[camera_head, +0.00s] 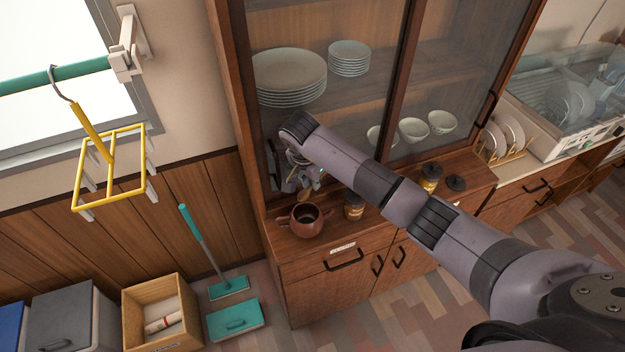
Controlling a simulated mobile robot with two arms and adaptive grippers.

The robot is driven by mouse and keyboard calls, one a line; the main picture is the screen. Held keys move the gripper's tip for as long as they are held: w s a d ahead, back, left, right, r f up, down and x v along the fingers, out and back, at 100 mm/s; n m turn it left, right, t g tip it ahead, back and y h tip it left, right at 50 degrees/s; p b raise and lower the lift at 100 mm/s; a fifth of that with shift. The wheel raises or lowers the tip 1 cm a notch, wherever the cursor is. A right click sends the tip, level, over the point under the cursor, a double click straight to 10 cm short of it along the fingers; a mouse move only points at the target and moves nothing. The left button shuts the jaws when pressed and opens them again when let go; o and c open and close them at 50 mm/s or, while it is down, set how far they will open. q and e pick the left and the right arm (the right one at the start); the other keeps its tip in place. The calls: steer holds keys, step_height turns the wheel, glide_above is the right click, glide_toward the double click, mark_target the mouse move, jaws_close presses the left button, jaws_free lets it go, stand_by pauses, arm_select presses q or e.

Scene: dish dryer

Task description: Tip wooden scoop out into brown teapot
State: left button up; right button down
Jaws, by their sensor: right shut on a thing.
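The brown teapot (308,229) stands upright on the cabinet's wooden counter, its top open and dark inside. My right gripper (302,184) hangs just above and behind it, at the end of my right arm, which reaches in from the lower right. The gripper is shut on the wooden scoop (305,196), which shows as a small tan piece below the fingers, above the teapot opening. The scoop's contents and exact tilt are too small to tell. My left gripper is not in view.
A labelled jar (354,207) stands close right of the teapot. Another jar (430,178) and a dark lid (456,183) are farther right on the counter. Glass cabinet doors with plates (289,78) and bowls (413,129) rise behind. A dish dryer (570,100) stands at the right.

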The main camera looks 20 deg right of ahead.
steer(key=shift+r, duration=2.5)
